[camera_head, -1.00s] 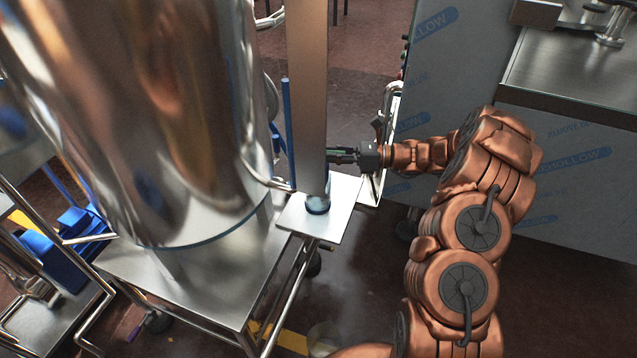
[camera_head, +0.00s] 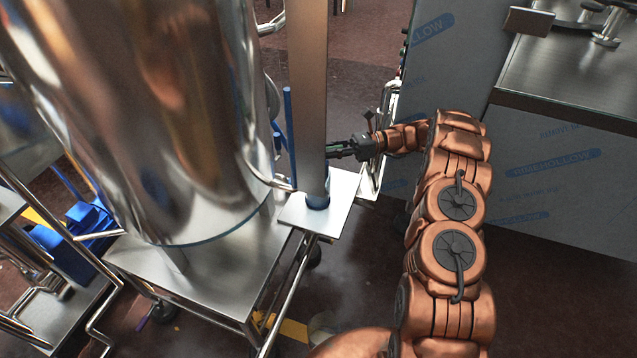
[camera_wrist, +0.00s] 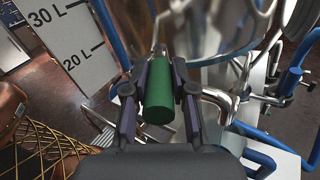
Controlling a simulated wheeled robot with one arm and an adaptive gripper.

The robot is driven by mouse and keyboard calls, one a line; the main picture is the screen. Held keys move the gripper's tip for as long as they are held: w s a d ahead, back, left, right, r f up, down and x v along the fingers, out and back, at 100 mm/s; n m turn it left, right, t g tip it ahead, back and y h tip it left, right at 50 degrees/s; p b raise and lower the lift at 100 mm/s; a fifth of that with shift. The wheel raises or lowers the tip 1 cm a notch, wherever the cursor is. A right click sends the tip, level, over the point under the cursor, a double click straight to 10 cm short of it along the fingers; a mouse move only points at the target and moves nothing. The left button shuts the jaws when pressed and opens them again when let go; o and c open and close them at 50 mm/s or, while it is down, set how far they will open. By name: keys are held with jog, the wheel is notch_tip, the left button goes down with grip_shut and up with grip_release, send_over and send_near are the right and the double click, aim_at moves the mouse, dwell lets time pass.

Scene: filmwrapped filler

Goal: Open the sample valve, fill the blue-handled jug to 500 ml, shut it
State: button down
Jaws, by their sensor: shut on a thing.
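The wrist view shows my gripper (camera_wrist: 158,75) shut on a green cylindrical handle (camera_wrist: 158,98), which I take for the sample valve's handle. The handle sits between the two dark fingers. In the head view my gripper (camera_head: 334,150) reaches in from the right, its tips at the edge of a tall upright panel that hides the valve. A blue part, probably of the jug (camera_head: 318,201), shows at the panel's foot on a small steel shelf (camera_head: 338,215). The rest of the jug is hidden, and I cannot read its level.
A polished steel tank (camera_head: 130,130) fills the left. The upright panel (camera_head: 308,90) stands beside it; a litre scale (camera_wrist: 65,45) shows in the wrist view. A grey cabinet (camera_head: 430,90) and steel counter (camera_head: 570,85) stand right. Blue tubes (camera_wrist: 300,50) and pipes crowd the wrist view's right.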

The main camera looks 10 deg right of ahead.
jog(key=shift+w+a+f+n+g+p, duration=0.1)
jog(key=shift+w+f+n+g+p, duration=0.15)
jog(key=shift+g+p, duration=0.3)
jog(key=shift+w+f+n+g+p, duration=0.1)
jog(key=shift+n+g+p, duration=0.25)
jog(key=shift+p, duration=0.25)
dwell(6.8)
